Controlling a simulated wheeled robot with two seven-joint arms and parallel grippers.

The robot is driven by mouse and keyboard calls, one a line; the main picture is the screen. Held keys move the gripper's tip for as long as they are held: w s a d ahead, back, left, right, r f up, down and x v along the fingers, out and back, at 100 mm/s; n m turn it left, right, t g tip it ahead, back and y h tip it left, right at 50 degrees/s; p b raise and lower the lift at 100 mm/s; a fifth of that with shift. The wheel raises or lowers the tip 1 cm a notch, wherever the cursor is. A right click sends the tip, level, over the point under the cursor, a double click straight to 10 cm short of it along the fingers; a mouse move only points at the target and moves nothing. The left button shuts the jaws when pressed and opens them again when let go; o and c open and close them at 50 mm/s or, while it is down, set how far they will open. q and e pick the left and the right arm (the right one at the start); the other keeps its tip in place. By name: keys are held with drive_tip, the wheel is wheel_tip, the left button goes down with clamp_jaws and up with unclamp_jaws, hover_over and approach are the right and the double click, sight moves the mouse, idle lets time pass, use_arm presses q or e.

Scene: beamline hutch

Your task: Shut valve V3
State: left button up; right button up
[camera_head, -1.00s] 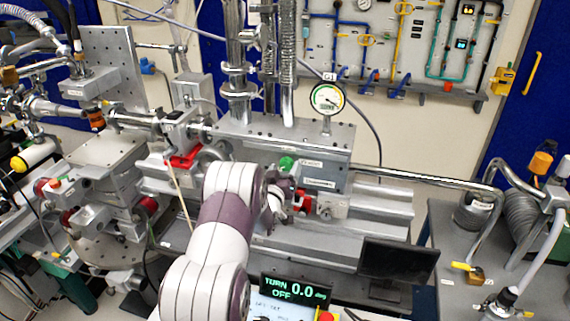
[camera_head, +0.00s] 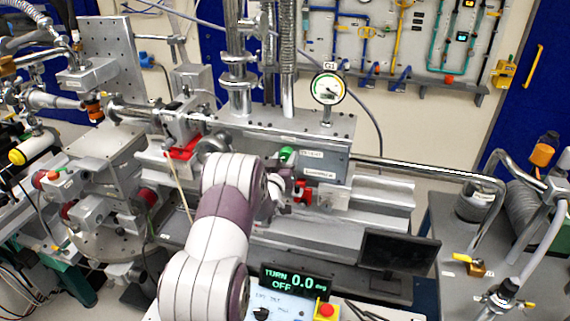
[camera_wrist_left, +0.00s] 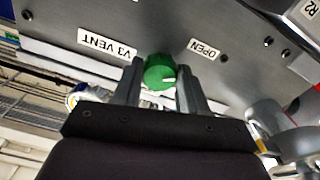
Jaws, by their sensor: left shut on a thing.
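The green knob (camera_wrist_left: 160,72) of valve V3 sits on a grey panel, between a "V3 VENT" label (camera_wrist_left: 107,43) and an "OPEN" label (camera_wrist_left: 203,49). The labels appear upside down in the left wrist view. My left gripper (camera_wrist_left: 160,84) has a finger on either side of the knob and is shut on it. In the head view the green knob (camera_head: 287,155) shows on the front of the grey chamber box, just past my left wrist. My arm hides most of the gripper there. My right gripper is not in view.
A round gauge (camera_head: 327,88) stands on the chamber. A dark monitor (camera_head: 398,252) stands at the right front. A steel pipe (camera_head: 430,172) runs rightward from the chamber.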

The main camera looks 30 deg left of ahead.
use_arm(q)
drive_tip(key=m+b, duration=0.3)
drive_tip(key=b, duration=0.2)
drive_tip(key=m+b, duration=0.3)
drive_tip(key=b, duration=0.1)
drive_tip(key=f+m+b, duration=0.1)
drive_tip(key=m+b, duration=0.2)
drive_tip(key=b, duration=0.2)
drive_tip(key=shift+a+m+b, duration=0.1)
drive_tip(key=shift+m+b, duration=0.2)
drive_tip(key=shift+b, duration=0.05)
drive_tip(key=m+b, duration=0.9)
drive_tip(key=b, duration=0.3)
drive_tip(key=shift+r, duration=0.15)
drive_tip(key=shift+r+m+b, duration=0.2)
drive_tip(key=shift+m+b, duration=1.15)
drive_tip(key=shift+m, duration=0.65)
drive_tip(key=o, duration=1)
drive_tip(key=shift+o, duration=0.2)
drive_tip(key=shift+r, duration=0.15)
drive_tip(key=shift+s, duration=0.1)
